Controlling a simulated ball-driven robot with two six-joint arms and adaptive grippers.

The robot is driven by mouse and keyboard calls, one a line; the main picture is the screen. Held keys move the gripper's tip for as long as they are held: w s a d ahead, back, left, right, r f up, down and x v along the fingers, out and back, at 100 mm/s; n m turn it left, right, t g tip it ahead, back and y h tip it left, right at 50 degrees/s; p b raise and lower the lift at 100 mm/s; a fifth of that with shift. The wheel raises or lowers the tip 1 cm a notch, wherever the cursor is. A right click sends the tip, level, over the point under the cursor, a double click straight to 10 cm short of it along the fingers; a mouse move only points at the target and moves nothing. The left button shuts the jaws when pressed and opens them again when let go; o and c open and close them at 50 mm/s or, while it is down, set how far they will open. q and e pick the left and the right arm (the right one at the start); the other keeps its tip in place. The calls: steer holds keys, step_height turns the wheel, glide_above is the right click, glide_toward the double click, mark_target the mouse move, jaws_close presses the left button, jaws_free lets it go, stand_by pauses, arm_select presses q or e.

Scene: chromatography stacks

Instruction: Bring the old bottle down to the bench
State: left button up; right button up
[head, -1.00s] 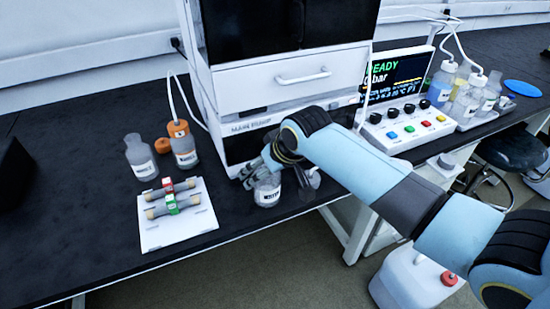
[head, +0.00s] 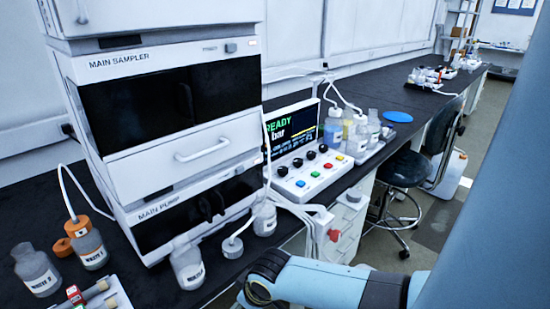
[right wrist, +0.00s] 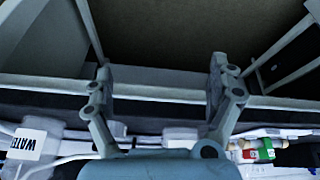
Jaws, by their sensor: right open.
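I cannot tell for sure which bottle is the old one. In the head view a clear labelled bottle (head: 188,268) stands on the bench in front of the main pump. Another clear bottle (head: 265,219) stands at the pump's right corner. A bottle labelled WATER (right wrist: 28,146) shows at lower left. My left gripper is out of view.
The instrument stack (head: 170,120) rises at left. A control panel (head: 310,165) and several bottles stand right. A stool (head: 403,170) stands beyond the bench edge.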

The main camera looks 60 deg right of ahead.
steer(key=s+f+g, duration=0.1)
steer(key=s+f, duration=0.4)
steer(key=s, duration=0.5)
steer(key=s+a+f+g, duration=0.1)
steer(key=s+f, duration=0.5)
steer(key=s, duration=0.4)
steer(key=s+f+n+g, duration=0.1)
steer(key=s+f, duration=0.5)
steer(key=s, duration=0.4)
steer(key=shift+s+a+f, duration=0.25)
steer(key=shift+s+a, duration=0.05)
steer(key=shift+a, duration=0.1)
